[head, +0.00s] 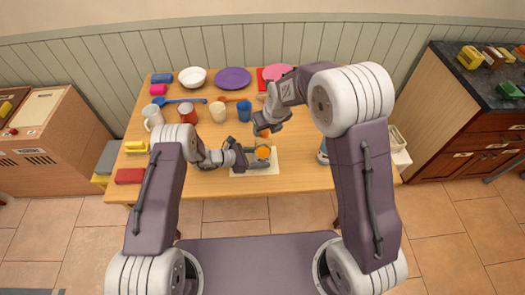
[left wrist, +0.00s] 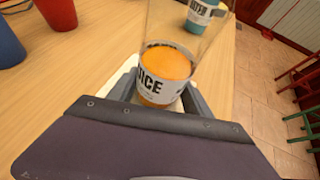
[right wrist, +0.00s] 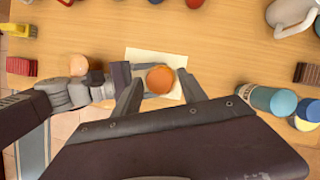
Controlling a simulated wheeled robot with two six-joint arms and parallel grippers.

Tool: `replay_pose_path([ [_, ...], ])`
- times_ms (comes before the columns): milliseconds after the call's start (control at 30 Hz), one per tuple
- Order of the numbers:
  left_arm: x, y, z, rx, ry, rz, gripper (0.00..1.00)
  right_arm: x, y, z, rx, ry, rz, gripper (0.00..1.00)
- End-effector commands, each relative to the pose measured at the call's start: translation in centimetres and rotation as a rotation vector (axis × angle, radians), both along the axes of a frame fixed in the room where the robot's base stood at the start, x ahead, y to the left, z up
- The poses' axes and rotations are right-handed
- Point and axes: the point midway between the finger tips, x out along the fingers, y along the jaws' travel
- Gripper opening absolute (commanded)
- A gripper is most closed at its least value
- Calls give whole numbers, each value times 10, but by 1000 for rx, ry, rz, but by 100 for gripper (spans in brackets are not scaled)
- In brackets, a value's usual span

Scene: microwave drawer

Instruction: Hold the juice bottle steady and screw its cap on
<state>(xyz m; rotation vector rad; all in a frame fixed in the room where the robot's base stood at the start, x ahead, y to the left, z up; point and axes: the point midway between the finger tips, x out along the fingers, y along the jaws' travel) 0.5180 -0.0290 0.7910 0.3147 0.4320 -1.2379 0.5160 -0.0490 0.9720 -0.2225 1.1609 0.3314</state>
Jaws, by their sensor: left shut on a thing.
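The clear juice bottle stands upright over a pale mat (head: 238,169), with orange juice (head: 263,152) in its lower part. In the left wrist view the bottle (left wrist: 160,92) shows its white label, and its top is out of frame. My left gripper (head: 260,156) is shut on the bottle low down. The orange cap (head: 264,132) is at the bottle's top; it shows as a disc in the right wrist view (right wrist: 160,79). My right gripper (right wrist: 160,82) comes from above, its open fingers on either side of the cap. Whether the cap is threaded cannot be seen.
Plates and a bowl (head: 192,77) line the back.

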Motion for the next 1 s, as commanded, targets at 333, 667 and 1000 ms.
replay_pose_path([
  [333,-1,-1,0,0,-1,-5,0,1,1,16,2,-3,1,49],
  [667,-1,-1,0,0,-2,-5,0,1,1,47,2,-2,0,49],
  [1000,-1,-1,0,0,-1,-6,0,0,1,51,2,-2,0,49],
])
